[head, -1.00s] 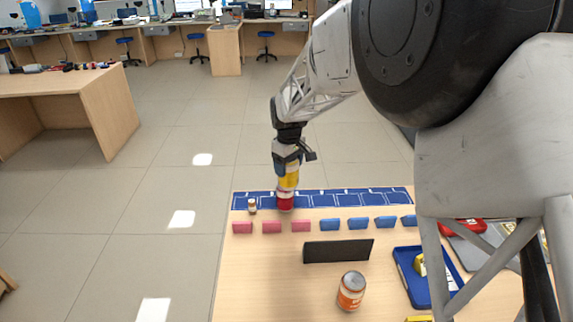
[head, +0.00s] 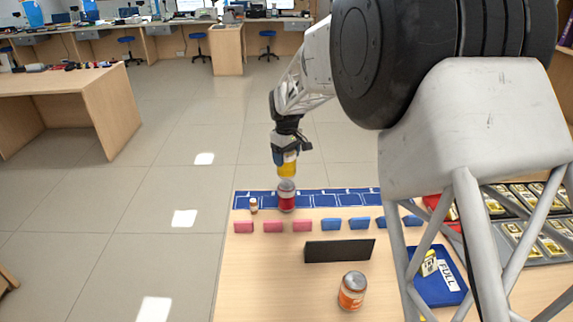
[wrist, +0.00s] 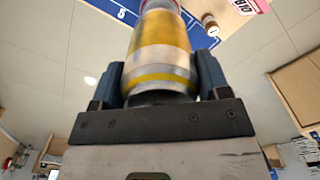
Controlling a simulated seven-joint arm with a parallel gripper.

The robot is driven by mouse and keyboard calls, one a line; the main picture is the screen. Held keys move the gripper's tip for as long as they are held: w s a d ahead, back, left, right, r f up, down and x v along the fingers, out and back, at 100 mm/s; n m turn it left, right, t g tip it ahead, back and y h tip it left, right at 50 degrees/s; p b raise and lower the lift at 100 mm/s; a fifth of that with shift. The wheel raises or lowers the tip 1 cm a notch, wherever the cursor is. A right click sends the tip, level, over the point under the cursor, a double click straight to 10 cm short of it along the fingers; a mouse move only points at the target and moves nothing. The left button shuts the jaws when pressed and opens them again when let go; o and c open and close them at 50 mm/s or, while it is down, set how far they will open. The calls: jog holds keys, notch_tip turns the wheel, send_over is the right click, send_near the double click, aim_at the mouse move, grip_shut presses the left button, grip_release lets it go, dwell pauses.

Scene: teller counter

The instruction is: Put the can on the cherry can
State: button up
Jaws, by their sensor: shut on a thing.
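My gripper (head: 288,150) is shut on a yellow can (head: 287,167), which hangs below the jaws. In the wrist view the held can (wrist: 162,60) fills the space between the fingers, showing yellow and pale bands. A red can with a grey lid (head: 286,197), likely the cherry can, stands upright on the blue marked strip, directly below the held can in the head view. Its lid shows, and the held can appears slightly above it; depth is hard to judge. In the wrist view a bit of red shows beyond the held can.
A small bottle (head: 253,205) stands left of the red can. Pink blocks (head: 273,226) and blue blocks (head: 331,224) line up in front. A black upright panel (head: 339,251) and an orange-labelled can (head: 352,290) are nearer. A blue tray (head: 440,290) lies right.

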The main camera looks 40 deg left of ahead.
aim_at(287, 164)
jog(key=shift+f, duration=1.7)
jog(key=shift+f, duration=0.1)
jog(key=o, duration=1.1)
jog(key=shift+f, duration=0.1)
jog(key=shift+o, duration=0.2)
notch_tip(287, 164, up, 12)
jog(key=shift+r, duration=0.15)
